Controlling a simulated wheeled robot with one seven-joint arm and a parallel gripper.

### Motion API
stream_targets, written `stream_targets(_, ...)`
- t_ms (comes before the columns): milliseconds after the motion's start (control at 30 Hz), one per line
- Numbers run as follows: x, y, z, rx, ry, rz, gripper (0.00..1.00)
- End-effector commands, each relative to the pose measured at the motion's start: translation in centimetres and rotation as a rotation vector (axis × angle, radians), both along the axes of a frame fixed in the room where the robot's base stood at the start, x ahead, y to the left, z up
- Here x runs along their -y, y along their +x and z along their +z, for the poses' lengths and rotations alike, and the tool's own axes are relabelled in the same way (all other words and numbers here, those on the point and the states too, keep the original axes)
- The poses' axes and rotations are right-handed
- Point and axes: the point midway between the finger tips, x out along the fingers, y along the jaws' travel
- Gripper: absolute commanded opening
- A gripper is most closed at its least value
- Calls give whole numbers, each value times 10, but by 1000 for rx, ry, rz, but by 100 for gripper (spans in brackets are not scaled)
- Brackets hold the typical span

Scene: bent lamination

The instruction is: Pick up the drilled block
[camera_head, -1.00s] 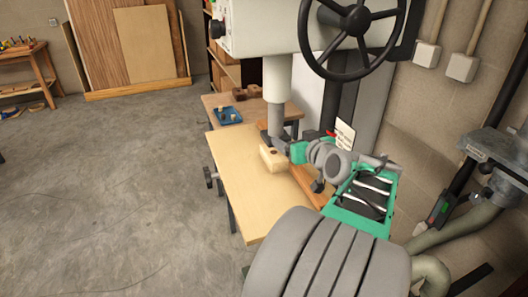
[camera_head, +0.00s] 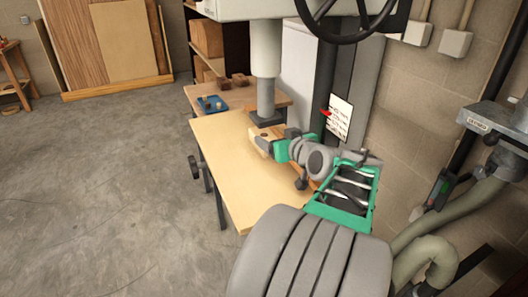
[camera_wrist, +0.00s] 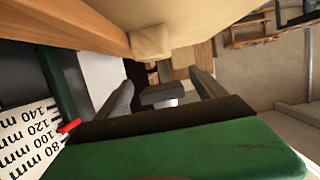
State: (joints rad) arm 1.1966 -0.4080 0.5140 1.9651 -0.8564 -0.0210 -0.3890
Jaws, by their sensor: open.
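The drilled block (camera_head: 260,136) is a pale wooden block with a dark hole in its top. It sits on the light wooden worktable (camera_head: 235,170) below the grey drill head (camera_head: 266,116). My gripper (camera_head: 267,146) is at its near right side and covers part of it. In the wrist view my gripper's two grey fingers (camera_wrist: 163,93) stand wide apart with nothing between them. A pale block (camera_wrist: 150,42), seen in the turned wrist picture, lies beyond the fingers towards the top edge. Whether a finger touches it cannot be told.
An orange-brown wooden fence (camera_wrist: 85,22) runs along the table beside the block. A blue tray (camera_head: 212,104) and brown blocks (camera_head: 240,79) stand on a bench behind. The drill press column and a depth scale (camera_head: 339,118) are close on the right. The floor at left is clear.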

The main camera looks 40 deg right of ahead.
Motion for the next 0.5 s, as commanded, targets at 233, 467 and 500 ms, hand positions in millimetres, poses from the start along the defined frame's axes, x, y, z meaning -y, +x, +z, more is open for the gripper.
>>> stream_targets(233, 3, 9, -23, 1, 0, 2, 80)
stream_targets(467, 13, 40, -30, -1, 2, 3, 80)
stream_targets(500, 16, 48, -31, -1, 4, 3, 80)
